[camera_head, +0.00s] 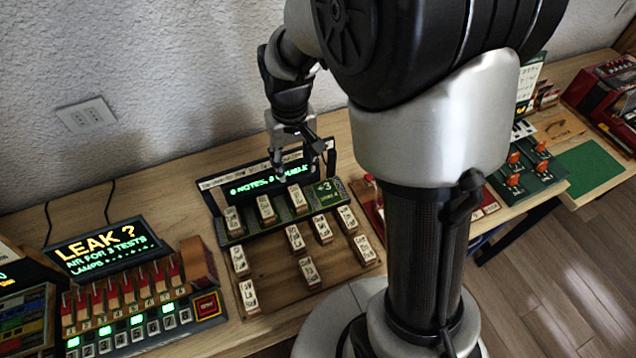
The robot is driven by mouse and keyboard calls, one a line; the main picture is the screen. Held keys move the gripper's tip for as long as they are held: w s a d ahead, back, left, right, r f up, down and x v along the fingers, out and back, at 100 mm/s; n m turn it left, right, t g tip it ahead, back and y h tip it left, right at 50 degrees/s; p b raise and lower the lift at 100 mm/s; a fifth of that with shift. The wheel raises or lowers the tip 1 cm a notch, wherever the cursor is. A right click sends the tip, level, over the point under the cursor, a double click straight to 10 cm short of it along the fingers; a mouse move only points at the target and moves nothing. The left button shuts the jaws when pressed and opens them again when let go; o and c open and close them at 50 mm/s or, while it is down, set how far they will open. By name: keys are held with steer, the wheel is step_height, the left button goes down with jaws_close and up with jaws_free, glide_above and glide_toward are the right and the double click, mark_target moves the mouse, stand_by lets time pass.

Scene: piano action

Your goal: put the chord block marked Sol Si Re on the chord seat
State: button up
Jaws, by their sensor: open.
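Several small cream-topped wooden chord blocks stand on a brown tray (275,277) and on the dark strip behind it. Their lettering is too small to read surely, so I cannot tell which is marked Sol Si Re. One block (297,199) stands on the strip just below my gripper (282,172); others include a left one (239,261) and a front one (309,271). My gripper is open, points down and looks empty, above the back of the tray unit. I cannot tell which spot is the chord seat.
A black-framed display with green text (250,184) stands behind the blocks, close to my gripper. A "LEAK ?" console (105,248) with red-topped levers is at left. A green panel (590,170) lies at far right. My arm hides the bench's middle right.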

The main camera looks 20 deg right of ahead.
steer(key=s+r+t, duration=0.2)
steer(key=s+r, duration=0.5)
steer(key=s, duration=0.3)
steer(key=s+r+t, duration=0.2)
steer(key=s+r, duration=0.5)
steer(key=s, duration=0.3)
steer(key=shift+s+r, duration=0.15)
steer(key=shift+r, duration=0.05)
